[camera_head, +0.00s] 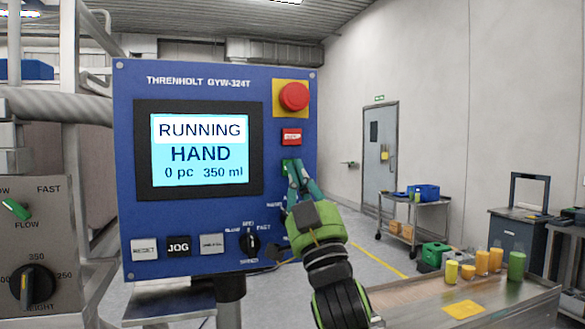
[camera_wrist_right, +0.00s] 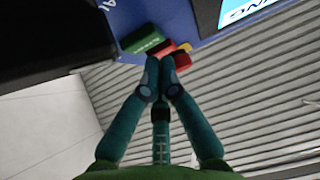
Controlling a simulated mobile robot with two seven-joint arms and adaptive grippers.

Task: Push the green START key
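The green START key (camera_head: 286,168) is on the blue control panel (camera_head: 215,85), below the red key. My right gripper (camera_head: 293,166) is in front of it and hides most of it. In the right wrist view the green key (camera_wrist_right: 141,39) shows just beyond the fingertips (camera_wrist_right: 163,62). The fingertips are together with nothing between them. I cannot tell whether they touch the key. The panel screen (camera_head: 199,150) reads RUNNING, HAND, 0 pc, 350 ml. My left gripper is out of view.
A red mushroom button (camera_head: 294,96) on a yellow plate and a red key (camera_head: 291,137) sit above the green key. A black selector knob (camera_head: 249,242) and the JOG key (camera_head: 178,246) are lower on the panel. A table (camera_head: 500,305) with several cups stands at right.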

